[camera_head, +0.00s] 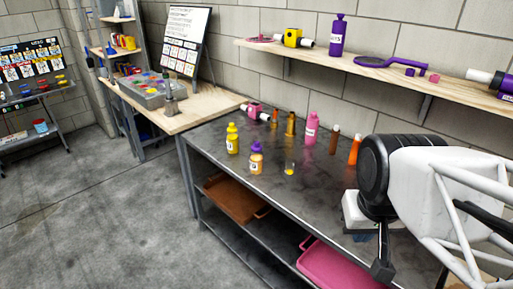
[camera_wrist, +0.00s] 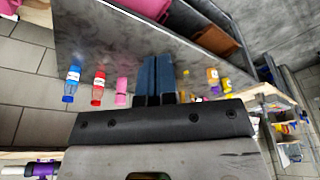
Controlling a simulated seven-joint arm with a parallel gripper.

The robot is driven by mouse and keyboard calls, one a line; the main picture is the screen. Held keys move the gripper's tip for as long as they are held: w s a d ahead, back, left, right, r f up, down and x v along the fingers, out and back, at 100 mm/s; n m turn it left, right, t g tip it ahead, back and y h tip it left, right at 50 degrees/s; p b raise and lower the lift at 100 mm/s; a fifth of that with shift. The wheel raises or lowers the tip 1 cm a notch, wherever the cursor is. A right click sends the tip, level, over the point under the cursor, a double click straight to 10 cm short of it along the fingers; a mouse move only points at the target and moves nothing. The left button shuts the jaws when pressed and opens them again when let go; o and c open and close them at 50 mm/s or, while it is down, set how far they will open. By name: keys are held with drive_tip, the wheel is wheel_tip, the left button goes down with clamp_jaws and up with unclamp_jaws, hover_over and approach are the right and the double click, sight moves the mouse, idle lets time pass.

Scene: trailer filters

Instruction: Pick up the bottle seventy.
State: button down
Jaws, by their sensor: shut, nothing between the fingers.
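Several bottles with white labels stand on the dark table; I cannot read their numbers, so I cannot tell which is seventy. In the head view there are a yellow bottle (camera_head: 232,140), a yellow bottle with a purple cap (camera_head: 256,160) and a pink bottle (camera_head: 311,128). In the head view my arm hides the table's right end.
A purple bottle (camera_head: 337,36) and other items stand on the wall shelf (camera_head: 400,70) above the table. Slim brown (camera_head: 334,140) and orange (camera_head: 354,151) containers stand near my arm. A brown tray (camera_head: 232,203) and a pink tray (camera_head: 335,268) lie below. The table's front middle is clear.

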idle(0.3)
drive_tip(key=shift+c, duration=0.8)
unclamp_jaws()
drive_tip(key=w+f+n+t, duration=0.2)
drive_tip(key=w+n+t, duration=0.45)
drive_tip(key=w, duration=3.25)
drive_tip(key=w+a+f+n+y, duration=0.4)
drive_tip(key=w+a+f+y, duration=0.45)
drive_tip(key=w+f, duration=0.55)
drive_tip(key=n+g+y, duration=0.2)
drive_tip(key=g+y, duration=0.1)
drive_tip(key=y, duration=0.1)
approach(256, 160)
drive_tip(key=w+a+f, duration=0.1)
drive_tip(key=w+a, duration=0.1)
drive_tip(key=w, duration=0.2)
drive_tip(key=shift+s+d, duration=0.1)
drive_tip(key=shift+s, duration=0.05)
